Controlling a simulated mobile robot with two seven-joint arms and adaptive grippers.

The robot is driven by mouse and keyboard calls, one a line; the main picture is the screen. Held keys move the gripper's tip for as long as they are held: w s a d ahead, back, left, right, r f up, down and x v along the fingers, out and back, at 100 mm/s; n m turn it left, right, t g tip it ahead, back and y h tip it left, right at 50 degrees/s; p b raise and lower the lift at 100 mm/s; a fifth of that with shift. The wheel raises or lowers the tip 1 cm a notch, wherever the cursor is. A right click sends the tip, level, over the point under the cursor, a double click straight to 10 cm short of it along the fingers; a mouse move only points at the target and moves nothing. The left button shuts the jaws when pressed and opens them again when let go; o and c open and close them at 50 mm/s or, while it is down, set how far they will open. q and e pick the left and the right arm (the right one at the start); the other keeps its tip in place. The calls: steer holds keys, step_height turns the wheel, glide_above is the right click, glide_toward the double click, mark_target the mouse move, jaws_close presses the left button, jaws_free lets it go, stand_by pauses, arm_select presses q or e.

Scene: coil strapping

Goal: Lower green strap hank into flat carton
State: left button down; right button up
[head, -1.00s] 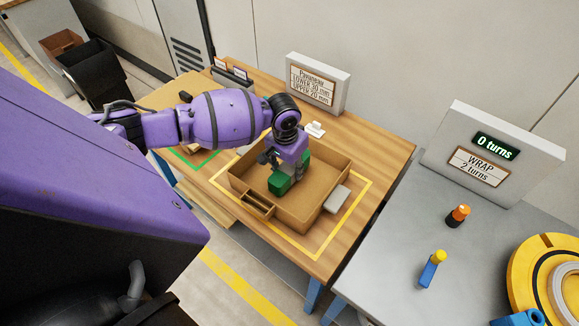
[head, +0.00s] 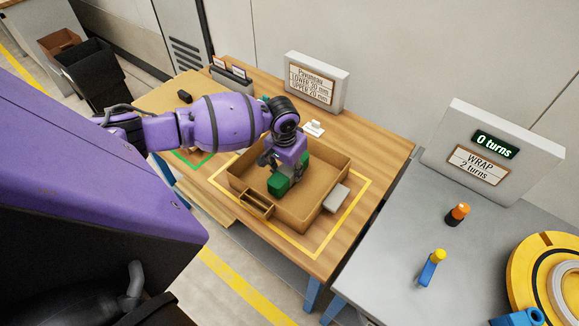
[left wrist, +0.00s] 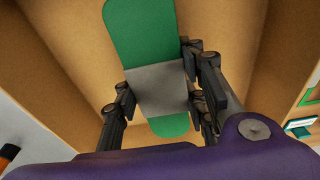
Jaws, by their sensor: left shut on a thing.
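The flat carton (head: 312,210) is an open, shallow brown box on the wooden table, inside a yellow outline. My left gripper (head: 277,167) is over the carton, pointing down, with its fingers within the carton's outline. It is shut on the green strap hank (head: 280,184). In the left wrist view the hank (left wrist: 140,35) has a grey band (left wrist: 158,88) round its middle, and the fingers of the gripper (left wrist: 160,95) lie on both sides of that band. I cannot tell whether the hank touches the carton floor. My right gripper is not in view.
A small divided compartment (head: 257,204) is at the carton's near left corner. A grey block (head: 336,198) is at its right wall. A sign (head: 316,82) stands behind. A grey table (head: 395,260) at right holds an orange-topped (head: 456,214) and a yellow-topped (head: 432,267) piece.

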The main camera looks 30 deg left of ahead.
arm_select(q)
steer(key=shift+f, duration=0.85)
steer(key=c, duration=1)
jaws_free()
